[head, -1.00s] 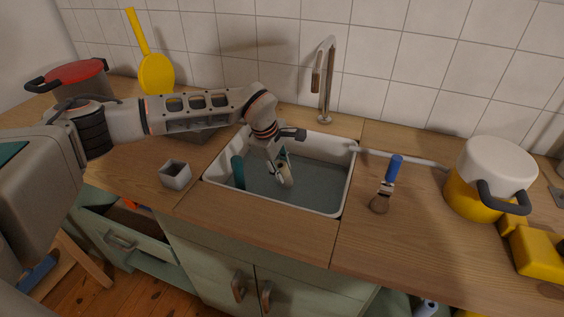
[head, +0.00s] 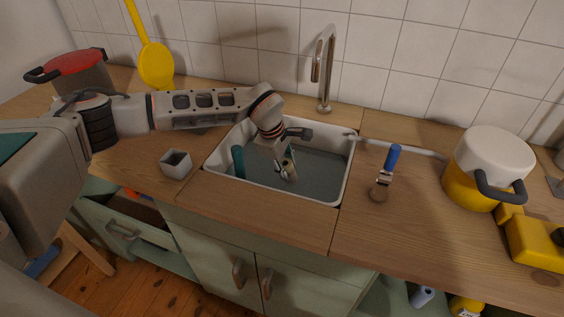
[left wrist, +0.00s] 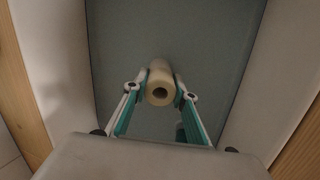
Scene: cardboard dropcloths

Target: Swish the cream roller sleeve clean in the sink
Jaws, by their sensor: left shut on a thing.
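My left gripper (head: 287,168) reaches down into the white sink (head: 268,192) from the left. In the left wrist view its two teal-and-white fingers (left wrist: 159,97) are shut on the cream roller sleeve (left wrist: 160,78), whose hollow end faces the camera. The sleeve's far end points down to the grey-blue sink water; how deep it reaches is hard to tell. In the head view the sleeve is small and mostly hidden by the gripper. A teal object (head: 238,161) stands at the left inside the sink. My right gripper is out of view.
A tap (head: 324,70) rises behind the sink. A small grey square cup (head: 175,164) is left of the sink. The front counter strip is clear.

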